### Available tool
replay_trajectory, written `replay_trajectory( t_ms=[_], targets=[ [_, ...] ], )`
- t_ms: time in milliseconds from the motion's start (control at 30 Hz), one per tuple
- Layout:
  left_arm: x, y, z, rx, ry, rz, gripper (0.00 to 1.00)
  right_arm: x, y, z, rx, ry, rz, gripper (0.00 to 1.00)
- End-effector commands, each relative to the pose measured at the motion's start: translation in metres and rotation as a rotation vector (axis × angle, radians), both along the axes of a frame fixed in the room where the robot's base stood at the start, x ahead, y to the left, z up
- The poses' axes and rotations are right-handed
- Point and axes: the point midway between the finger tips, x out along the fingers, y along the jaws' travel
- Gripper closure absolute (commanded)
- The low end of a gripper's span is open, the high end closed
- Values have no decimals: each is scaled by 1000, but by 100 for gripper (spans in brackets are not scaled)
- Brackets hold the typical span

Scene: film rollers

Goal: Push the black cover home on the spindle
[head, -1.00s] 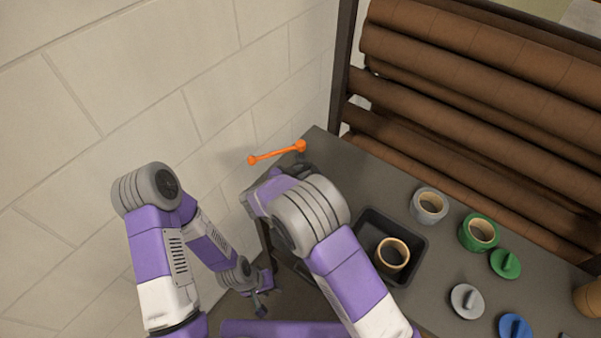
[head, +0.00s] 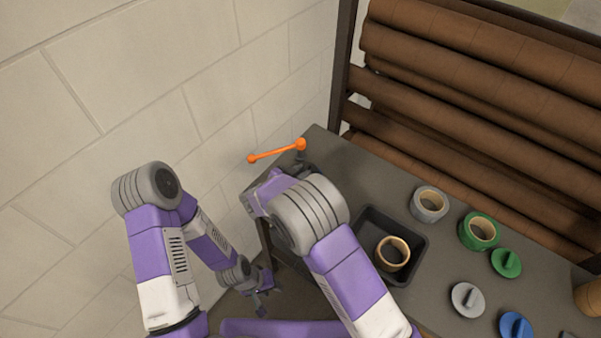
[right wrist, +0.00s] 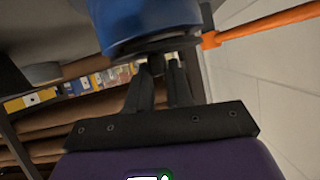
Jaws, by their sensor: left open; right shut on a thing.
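In the right wrist view, my right gripper (right wrist: 158,82) is shut on the knob of the black cover (right wrist: 168,43). The cover's dark disc lies against or very near the end of a blue roll (right wrist: 150,16); I cannot tell whether a gap is left. The spindle is hidden. In the head view, my right arm hides the cover and the blue roll. My left gripper (head: 264,284) is open and empty, low beside the table, well away from the cover.
An orange lever (head: 276,152) stands out near the table corner. A black tray (head: 414,238) holds a tan ring (head: 392,254). Grey (head: 429,204) and green (head: 479,231) rolls and several loose covers lie to the right. Brown rolls fill the rack behind. A block wall is at left.

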Motion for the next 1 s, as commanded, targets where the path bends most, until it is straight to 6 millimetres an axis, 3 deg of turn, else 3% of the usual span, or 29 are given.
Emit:
replay_trajectory(
  t_ms=[467, 500, 667, 700, 900, 1000],
  targets=[
    [0, 0, -1, 0, 0, 0, 58, -2, 0, -6, 2, 12, 1, 100],
    [0, 0, -1, 0, 0, 0, 58, -2, 0, -6, 2, 12, 1, 78],
    [0, 0, -1, 0, 0, 0, 58, -2, -1, -6, 2, 13, 0, 53],
    [0, 0, -1, 0, 0, 0, 58, -2, -1, -6, 1, 13, -1, 50],
    [0, 0, -1, 0, 0, 0, 58, -3, -2, -7, 1, 14, -3, 50],
    [0, 0, -1, 0, 0, 0, 58, -2, -2, -7, 1, 14, -3, 34]
  ],
)
